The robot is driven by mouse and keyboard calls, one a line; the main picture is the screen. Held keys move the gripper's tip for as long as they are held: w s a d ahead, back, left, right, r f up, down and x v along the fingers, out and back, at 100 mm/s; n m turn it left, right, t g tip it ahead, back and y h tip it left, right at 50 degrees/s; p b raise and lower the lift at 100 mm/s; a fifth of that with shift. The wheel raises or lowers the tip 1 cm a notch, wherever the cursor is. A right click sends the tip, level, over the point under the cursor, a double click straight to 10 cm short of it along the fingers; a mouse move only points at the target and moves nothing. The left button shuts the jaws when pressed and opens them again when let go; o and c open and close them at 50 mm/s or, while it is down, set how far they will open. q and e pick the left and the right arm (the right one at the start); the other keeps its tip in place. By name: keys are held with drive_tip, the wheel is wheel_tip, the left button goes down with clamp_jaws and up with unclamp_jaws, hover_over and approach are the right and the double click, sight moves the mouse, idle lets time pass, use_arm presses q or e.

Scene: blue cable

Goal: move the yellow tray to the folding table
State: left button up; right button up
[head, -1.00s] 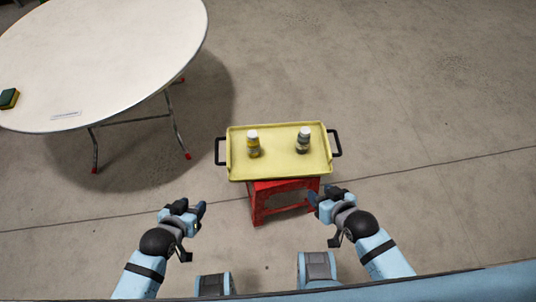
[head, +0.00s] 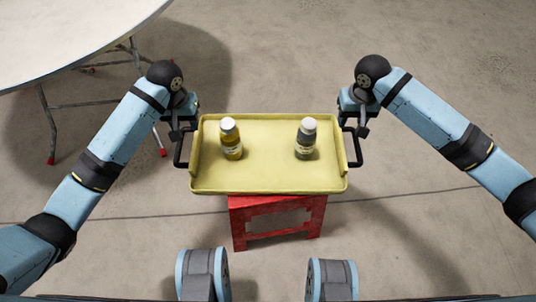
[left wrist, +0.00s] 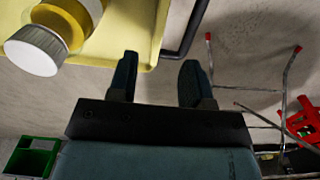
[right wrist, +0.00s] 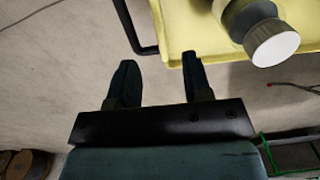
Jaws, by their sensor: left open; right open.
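The yellow tray (head: 268,178) rests on a red stool (head: 280,222) and has a black handle at each end. A bottle with yellow contents (head: 232,147) and a grey bottle (head: 305,146) stand upright on it. My left gripper (head: 180,132) is open beside the left handle (head: 182,150). My right gripper (head: 358,130) is open beside the right handle (head: 354,148). In the left wrist view the open fingers (left wrist: 158,80) point toward the tray's edge and handle. In the right wrist view the open fingers (right wrist: 160,82) are likewise near the handle, with nothing between them.
The round white folding table (head: 60,40) stands at the upper left, partly out of view, its metal legs (head: 45,120) on the floor. The concrete floor right of and behind the tray is clear. A green crate (left wrist: 30,158) shows in the left wrist view.

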sight(194, 143)
use_arm(q)
drive_tip(key=shift+r, duration=0.1)
use_arm(e)
drive_tip(key=shift+d+r, duration=0.15)
drive_tip(key=shift+d, duration=0.05)
use_arm(q)
wheel_tip(194, 143, down, 14)
drive_tip(key=shift+w+r, duration=0.1)
use_arm(e)
wheel_tip(194, 143, down, 14)
drive_tip(key=shift+r, duration=0.1)
use_arm(q)
clamp_jaws()
use_arm(e)
drive_tip(key=shift+w, duration=0.1)
clamp_jaws()
